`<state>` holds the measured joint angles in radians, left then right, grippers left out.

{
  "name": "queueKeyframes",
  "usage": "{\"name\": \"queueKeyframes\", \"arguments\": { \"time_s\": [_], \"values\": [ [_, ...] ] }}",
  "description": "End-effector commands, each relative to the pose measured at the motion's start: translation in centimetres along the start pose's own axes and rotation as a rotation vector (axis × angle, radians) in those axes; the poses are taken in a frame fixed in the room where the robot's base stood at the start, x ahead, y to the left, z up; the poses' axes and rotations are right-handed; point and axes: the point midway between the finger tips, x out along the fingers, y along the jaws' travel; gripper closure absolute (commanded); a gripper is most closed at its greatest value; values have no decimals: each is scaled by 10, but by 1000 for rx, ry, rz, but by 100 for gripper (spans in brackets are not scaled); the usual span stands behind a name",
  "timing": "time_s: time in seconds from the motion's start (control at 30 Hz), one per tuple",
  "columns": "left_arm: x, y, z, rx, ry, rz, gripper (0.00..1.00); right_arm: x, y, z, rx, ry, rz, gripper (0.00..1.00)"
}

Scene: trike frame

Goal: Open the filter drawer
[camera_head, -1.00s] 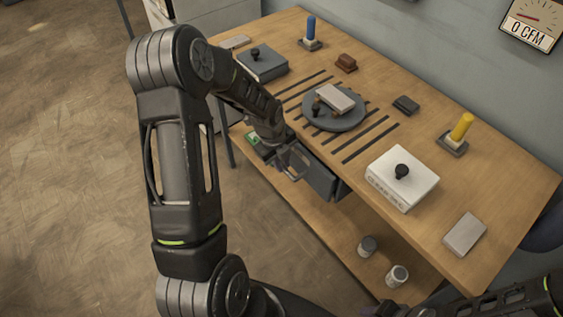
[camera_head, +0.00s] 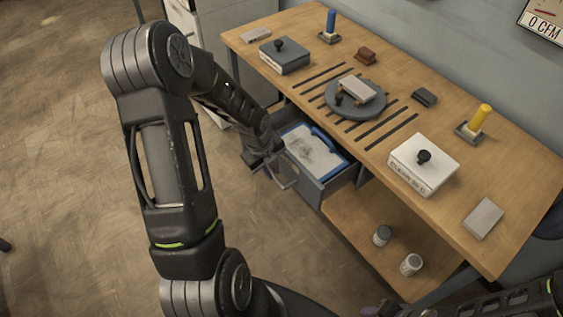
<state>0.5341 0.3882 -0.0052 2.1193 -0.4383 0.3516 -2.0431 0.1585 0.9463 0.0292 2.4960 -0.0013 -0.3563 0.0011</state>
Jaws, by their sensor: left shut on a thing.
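The filter drawer (camera_head: 341,180) is a grey box under the wooden workbench, and it stands pulled out from below the table top. Inside it lies a white filter pad with a grey smudge and a blue frame (camera_head: 312,150). My left gripper (camera_head: 277,176) is at the drawer's front, shut on its handle; the fingers and handle overlap, so the exact contact is hard to see. My right arm shows at the bottom right edge, with its dark gripper end (camera_head: 380,309) partly cut off; its jaws cannot be made out.
The workbench (camera_head: 480,175) has dark slots and a grey disc (camera_head: 356,101) bearing a light block. A grey box (camera_head: 284,56), a white box (camera_head: 423,165), and blue and yellow handles stand on it. Two small jars (camera_head: 411,264) stand on the lower shelf. Floor to the left is clear.

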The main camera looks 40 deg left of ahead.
Motion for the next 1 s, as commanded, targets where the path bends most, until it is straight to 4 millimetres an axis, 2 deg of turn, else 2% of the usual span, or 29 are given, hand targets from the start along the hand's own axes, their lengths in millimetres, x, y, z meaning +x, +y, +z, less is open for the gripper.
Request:
{"name": "queueKeyframes", "arguments": {
  "time_s": [0.13, 0.33, 0.5, 0.83, 0.87, 1.0],
  "values": [
    [-10, 32, 0, -6, 0, 2, 100, -12, -5, 0, 0, 0, 0, 64],
    [-14, 59, 0, -3, 0, 0, 100, -20, -8, 0, 0, 0, 0, 64],
    [-15, 68, 0, -1, 0, -1, 100, -22, -8, 0, 0, -1, 0, 64],
    [-14, 68, 0, 0, -1, -2, 100, -22, -8, 0, 0, -1, 0, 64],
    [-14, 68, 0, 0, -1, -2, 84, -22, -8, 0, 0, -1, 0, 64],
    [-14, 68, 0, 0, -1, -2, 73, -22, -8, 0, 0, -1, 0, 64]
  ]
}}
